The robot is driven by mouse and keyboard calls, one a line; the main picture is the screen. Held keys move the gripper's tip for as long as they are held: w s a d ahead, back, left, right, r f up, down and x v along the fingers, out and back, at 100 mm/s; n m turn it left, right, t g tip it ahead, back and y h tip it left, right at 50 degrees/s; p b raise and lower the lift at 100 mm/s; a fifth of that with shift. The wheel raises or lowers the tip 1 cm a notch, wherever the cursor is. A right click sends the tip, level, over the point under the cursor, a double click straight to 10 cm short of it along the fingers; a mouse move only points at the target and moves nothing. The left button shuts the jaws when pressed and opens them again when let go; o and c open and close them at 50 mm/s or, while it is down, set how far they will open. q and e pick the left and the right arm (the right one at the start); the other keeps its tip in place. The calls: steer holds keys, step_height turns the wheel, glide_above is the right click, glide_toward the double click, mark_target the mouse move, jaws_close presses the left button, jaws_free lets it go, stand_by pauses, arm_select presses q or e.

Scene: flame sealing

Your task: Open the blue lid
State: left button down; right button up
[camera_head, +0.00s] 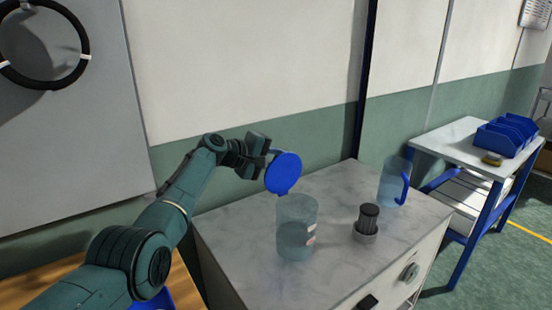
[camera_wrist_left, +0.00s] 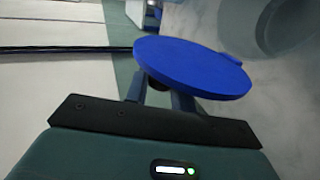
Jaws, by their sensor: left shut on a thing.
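The blue lid (camera_head: 283,173) is a round disc tilted up on edge above the left rim of a clear container (camera_head: 297,228) on the marble-topped counter. The container's top looks open. My left gripper (camera_head: 262,158) is at the lid's far left side, shut on it. In the left wrist view the lid (camera_wrist_left: 192,68) lies across the fingers of my left gripper (camera_wrist_left: 165,92), and its face hides the fingertips. I cannot tell whether the lid still touches the container. My right gripper is in neither view.
On the counter (camera_head: 340,270), a dark cylinder in a grey base (camera_head: 367,220) stands right of the container. A clear jug with a blue handle (camera_head: 394,183) stands behind it. A side table (camera_head: 450,140) at the right holds blue bins (camera_head: 505,136). A wall rises behind the counter.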

arm_select(q)
steer(key=shift+w+a, duration=0.1)
steer(key=shift+w, duration=0.1)
stand_by(0.4)
steer(key=c, duration=1.2)
jaws_free()
steer(key=shift+a, duration=0.15)
steer(key=v, duration=1.3)
